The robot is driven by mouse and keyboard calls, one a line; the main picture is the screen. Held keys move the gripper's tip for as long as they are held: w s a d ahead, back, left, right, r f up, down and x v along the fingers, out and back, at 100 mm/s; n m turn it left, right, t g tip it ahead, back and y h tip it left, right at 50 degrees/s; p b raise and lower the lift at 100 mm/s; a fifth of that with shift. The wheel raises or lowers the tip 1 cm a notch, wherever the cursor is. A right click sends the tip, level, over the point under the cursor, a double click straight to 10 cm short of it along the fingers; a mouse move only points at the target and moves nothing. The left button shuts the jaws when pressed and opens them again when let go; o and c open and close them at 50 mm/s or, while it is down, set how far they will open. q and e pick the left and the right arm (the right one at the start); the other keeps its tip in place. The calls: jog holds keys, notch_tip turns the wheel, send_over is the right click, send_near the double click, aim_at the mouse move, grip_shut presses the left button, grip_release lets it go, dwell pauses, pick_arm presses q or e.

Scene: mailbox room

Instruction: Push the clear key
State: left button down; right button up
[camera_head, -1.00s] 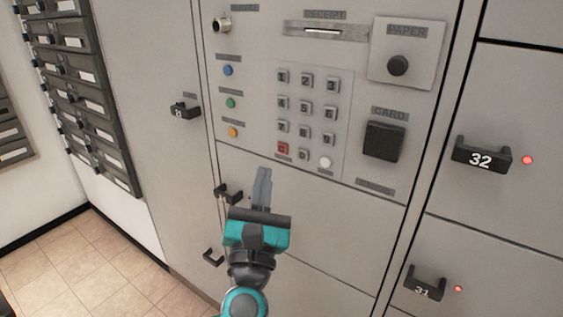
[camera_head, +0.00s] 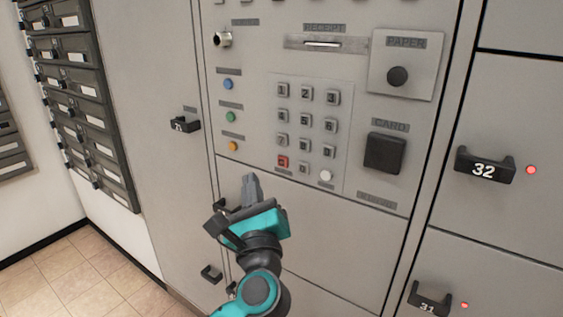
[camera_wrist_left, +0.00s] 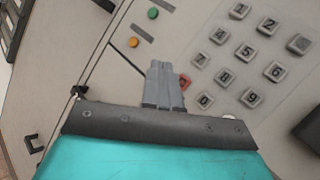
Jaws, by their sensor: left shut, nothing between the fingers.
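The keypad holds grey keys with a red key (camera_head: 283,161) at its lower left and a white round button (camera_head: 325,176) at its lower right. I cannot read the marking on the red key, so I cannot confirm it is the clear key. My left gripper (camera_head: 250,180) is shut and empty, below and left of the red key. In the left wrist view the fingertips (camera_wrist_left: 160,66) are just left of the red key (camera_wrist_left: 184,82), which they partly cover. I cannot tell whether they touch the panel. My right gripper is not in view.
Blue (camera_head: 228,84), green (camera_head: 230,116) and orange (camera_head: 232,146) buttons sit left of the keypad. A dark card reader (camera_head: 384,153) is to its right. Black locker handles, such as number 32 (camera_head: 484,167), stick out. The panel below the keypad is bare.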

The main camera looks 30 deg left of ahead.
aim_at(275, 171)
pick_arm(q)
jog(key=w, duration=0.6)
jog(key=shift+w+d+b, duration=0.2)
jog(key=shift+d+b, duration=0.05)
jog(key=shift+b, duration=0.2)
dwell(0.9)
jog(key=shift+w, duration=0.1)
dwell(0.6)
jog(key=shift+w, duration=0.35)
